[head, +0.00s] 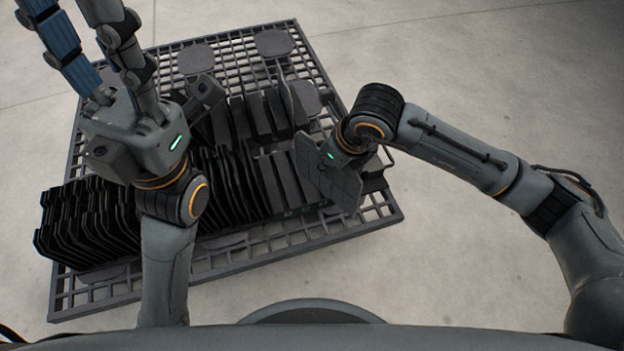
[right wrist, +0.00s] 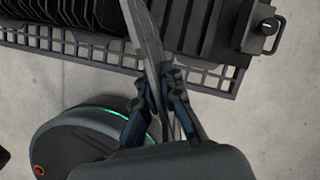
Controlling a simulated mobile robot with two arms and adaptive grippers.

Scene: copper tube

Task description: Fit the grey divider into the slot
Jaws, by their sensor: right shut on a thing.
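The grey divider (head: 322,172) is a flat, angular plate, held tilted over the right end of the row of slots. In the right wrist view it shows nearly edge-on (right wrist: 148,38). My right gripper (right wrist: 162,92) is shut on it, with a finger on each side; the head view mostly hides these fingers behind the plate and wrist. The slotted rack (head: 287,183) lies just left of the plate. I cannot tell which slot is meant, or whether the plate touches the rack. My left gripper (head: 88,42) is open and empty above the back left, fingertips partly cut off by the frame.
Several black dividers (head: 85,225) stand close together at the front left. A dark lattice pallet (head: 320,226) carries everything, with round pads (head: 273,43) at its back. My left arm hides part of the rows. Bare concrete floor (head: 470,80) is free on the right.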

